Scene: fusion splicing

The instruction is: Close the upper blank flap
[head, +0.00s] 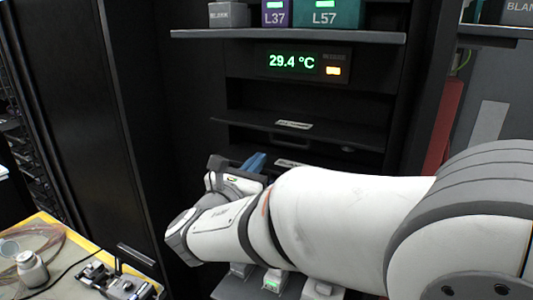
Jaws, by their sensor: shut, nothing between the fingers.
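The upper blank flap (255,121) is a dark panel with a pale label, below the temperature display in the black rack. It juts outward, tilted open, with a dark gap above it. A second dark flap (310,163) with a partly hidden label lies below it; my arm covers much of it. My gripper (256,161), with blue fingers, is shut and empty. In the picture it is below the upper flap's left part, and I cannot tell whether it touches either flap.
The temperature display (300,64) reads 29.4 °C. A shelf (290,36) above holds labelled boxes, including L37 (275,14) and L57 (325,14). A bench (60,250) with a small jar (32,269) and a device (118,284) is at lower left. White-grey units sit beneath my arm.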

